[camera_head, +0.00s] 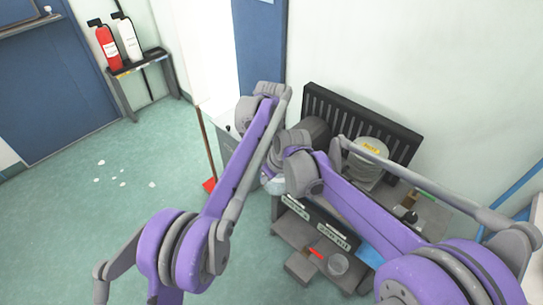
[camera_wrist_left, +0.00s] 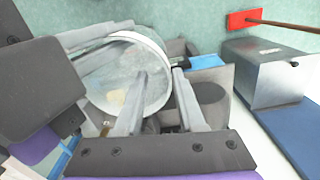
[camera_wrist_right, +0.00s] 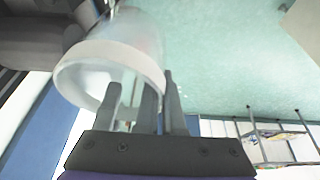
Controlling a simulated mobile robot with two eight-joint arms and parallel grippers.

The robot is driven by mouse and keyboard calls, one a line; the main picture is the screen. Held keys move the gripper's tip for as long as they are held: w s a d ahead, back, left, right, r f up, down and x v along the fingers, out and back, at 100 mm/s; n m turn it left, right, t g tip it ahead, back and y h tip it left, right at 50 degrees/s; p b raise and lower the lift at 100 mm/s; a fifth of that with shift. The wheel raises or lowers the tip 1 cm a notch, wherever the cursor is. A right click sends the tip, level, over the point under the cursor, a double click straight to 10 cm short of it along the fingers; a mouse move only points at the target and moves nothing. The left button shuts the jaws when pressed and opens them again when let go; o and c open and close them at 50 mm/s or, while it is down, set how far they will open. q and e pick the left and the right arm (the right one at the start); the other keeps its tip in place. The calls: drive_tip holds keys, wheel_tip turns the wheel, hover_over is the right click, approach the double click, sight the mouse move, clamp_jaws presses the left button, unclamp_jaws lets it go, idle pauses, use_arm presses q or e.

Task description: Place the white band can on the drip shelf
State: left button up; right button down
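The white band can, a clear cylinder with a white band at its mouth, fills the middle of the left wrist view (camera_wrist_left: 98,98) and the upper left of the right wrist view (camera_wrist_right: 75,75). It is off the floor, between both grippers. My left gripper (camera_wrist_left: 162,75) has one finger across the can's mouth and one outside the rim. My right gripper (camera_wrist_right: 142,78) also has fingers on either side of the rim. Whether either presses on the wall is unclear. In the head view both grippers are crowded together and largely hidden by the arms. I cannot tell which surface is the drip shelf.
A grey workbench (camera_head: 290,232) with labelled fronts stands against the wall. A small side table (camera_head: 138,66) with extinguishers stands at the back left. Open floor lies left, with white scraps.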

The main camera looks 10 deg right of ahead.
use_arm(q)
drive_tip(key=c, duration=0.6)
drive_tip(key=shift+s+d, duration=0.2)
use_arm(e)
drive_tip(key=shift+w, duration=0.15)
idle(0.6)
use_arm(q)
drive_tip(key=shift+w, duration=0.1)
use_arm(e)
drive_tip(key=c, duration=0.9)
unclamp_jaws()
drive_tip(key=shift+c, duration=0.2)
use_arm(q)
drive_tip(key=shift+a, duration=0.1)
use_arm(e)
drive_tip(key=shift+r, duration=0.1)
